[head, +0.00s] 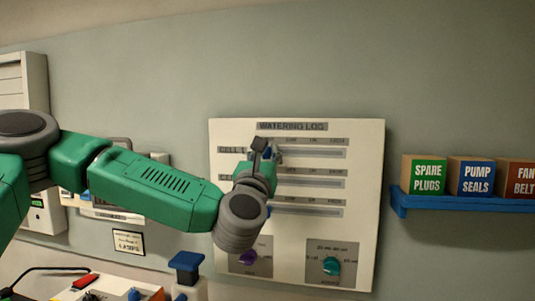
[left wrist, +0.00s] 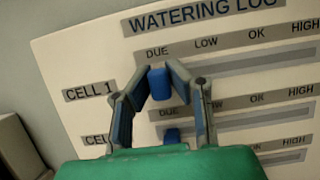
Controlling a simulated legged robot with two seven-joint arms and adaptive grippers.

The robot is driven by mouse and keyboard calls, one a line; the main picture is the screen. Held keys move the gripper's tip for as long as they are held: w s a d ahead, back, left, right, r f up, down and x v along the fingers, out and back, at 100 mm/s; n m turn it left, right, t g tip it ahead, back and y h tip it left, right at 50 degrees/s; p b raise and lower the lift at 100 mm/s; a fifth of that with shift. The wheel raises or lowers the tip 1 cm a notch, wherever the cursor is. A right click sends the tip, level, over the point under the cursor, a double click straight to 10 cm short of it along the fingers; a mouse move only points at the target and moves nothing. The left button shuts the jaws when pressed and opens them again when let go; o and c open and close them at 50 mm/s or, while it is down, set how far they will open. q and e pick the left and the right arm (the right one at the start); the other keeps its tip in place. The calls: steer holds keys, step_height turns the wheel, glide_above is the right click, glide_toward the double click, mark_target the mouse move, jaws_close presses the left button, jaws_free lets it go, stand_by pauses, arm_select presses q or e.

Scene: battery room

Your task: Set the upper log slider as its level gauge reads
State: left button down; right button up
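The watering log panel (head: 362,135) hangs on the wall, with stacked slider tracks marked DUE, LOW, OK and HIGH. The upper track (head: 315,154), beside the CELL 1 label (left wrist: 89,91), shows bare to the right of my gripper. Its blue slider knob (left wrist: 160,84) is at the left end, under DUE. My left gripper (head: 262,150) is at this knob, its fingers on either side and seeming to touch it. The second row's blue knob (left wrist: 172,136) shows below, also near the left. No level gauge reading can be made out. My right gripper is not in view.
Two knobs, purple (head: 248,257) and teal (head: 331,266), sit low on the panel. A blue shelf (head: 470,203) with labelled boxes is at the right. Below my left arm stands a blue-topped object (head: 187,262). The wall right of the panel is clear above the shelf.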

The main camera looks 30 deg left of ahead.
mark_target(290, 146)
arm_select(q)
steer(key=d+b, duration=0.1)
steer(key=d, duration=0.1)
steer(key=w+d+b, duration=0.1)
steer(key=d, duration=0.1)
steer(key=shift+w+d+f, duration=0.1)
steer(key=shift+d, duration=0.5)
steer(key=c, duration=1.5)
jaws_free()
steer(key=shift+a, duration=0.25)
steer(key=shift+s+f, duration=0.15)
steer(key=shift+s, duration=0.3)
steer(key=v, duration=1.1)
